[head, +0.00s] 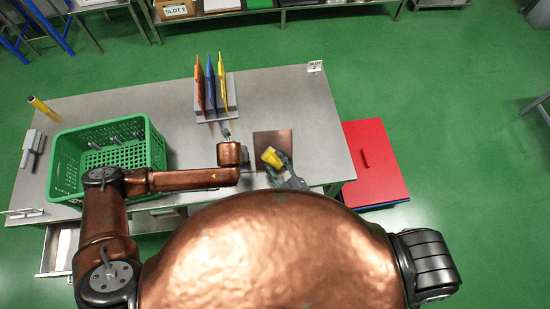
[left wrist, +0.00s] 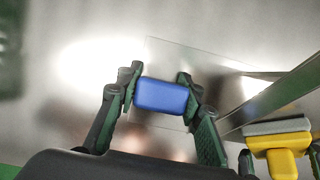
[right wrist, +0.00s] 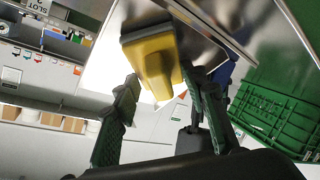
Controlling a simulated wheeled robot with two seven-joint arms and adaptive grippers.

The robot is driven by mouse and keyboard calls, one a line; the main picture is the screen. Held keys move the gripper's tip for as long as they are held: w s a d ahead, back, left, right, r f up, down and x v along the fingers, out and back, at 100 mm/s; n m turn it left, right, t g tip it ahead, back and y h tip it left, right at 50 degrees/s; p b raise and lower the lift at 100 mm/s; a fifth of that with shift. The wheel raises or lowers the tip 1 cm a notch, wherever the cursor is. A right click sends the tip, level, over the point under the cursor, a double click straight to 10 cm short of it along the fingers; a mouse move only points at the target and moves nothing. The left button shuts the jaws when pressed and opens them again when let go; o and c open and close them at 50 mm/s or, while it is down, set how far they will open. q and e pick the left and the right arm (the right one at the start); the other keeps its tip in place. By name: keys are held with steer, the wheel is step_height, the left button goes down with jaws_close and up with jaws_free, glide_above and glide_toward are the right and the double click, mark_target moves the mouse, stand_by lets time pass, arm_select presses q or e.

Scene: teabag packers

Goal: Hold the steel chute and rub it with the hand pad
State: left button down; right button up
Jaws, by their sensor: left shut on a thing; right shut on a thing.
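The steel chute (head: 272,138) shows as a shiny, copper-tinted square near the table's front edge. Its bright sheet and slanted wall also show in the left wrist view (left wrist: 215,70). My left gripper (left wrist: 160,80) is shut on a blue block (left wrist: 160,96) over the sheet; I cannot tell whether the block is fixed to it. The head view mostly hides this gripper at the end of my left arm. My right gripper (head: 286,174) is shut on the yellow hand pad (head: 271,157). The pad's grey face (left wrist: 277,127) is at the chute's wall; contact is unclear.
A green crate (head: 155,150) stands at the table's left. A rack (head: 218,116) with orange, blue and yellow boards stands behind the chute. A red box (head: 376,165) is beyond the table's right edge. The steel table (head: 310,105) is clear at the right.

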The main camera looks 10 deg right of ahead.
steer(key=shift+w+f, duration=0.1)
arm_select(q)
steer(key=shift+s+f, duration=0.1)
arm_select(e)
steer(key=shift+w+d+r, duration=0.1)
steer(key=shift+w+r, duration=0.7)
steer(key=shift+r, duration=0.25)
steer(key=shift+w+r, duration=0.75)
steer(key=shift+r, duration=0.25)
steer(key=shift+w+d+r, duration=0.1)
steer(key=shift+w+r, duration=0.7)
steer(key=shift+r, duration=0.25)
steer(key=shift+s+a+f, duration=0.1)
steer(key=shift+s+f, duration=0.65)
steer(key=shift+f, duration=0.25)
steer(key=shift+s+f, duration=0.7)
steer(key=shift+f, duration=0.25)
steer(key=shift+s+a+f, duration=0.15)
steer(key=shift+s+f, duration=0.85)
steer(key=shift+f, duration=0.1)
steer(key=shift+s+a+r, duration=0.1)
steer(key=shift+s+r, duration=0.85)
steer(key=shift+s, duration=0.25)
steer(key=shift+s+a+r, duration=0.1)
steer(key=shift+s+r, duration=0.8)
steer(key=shift+s, duration=0.25)
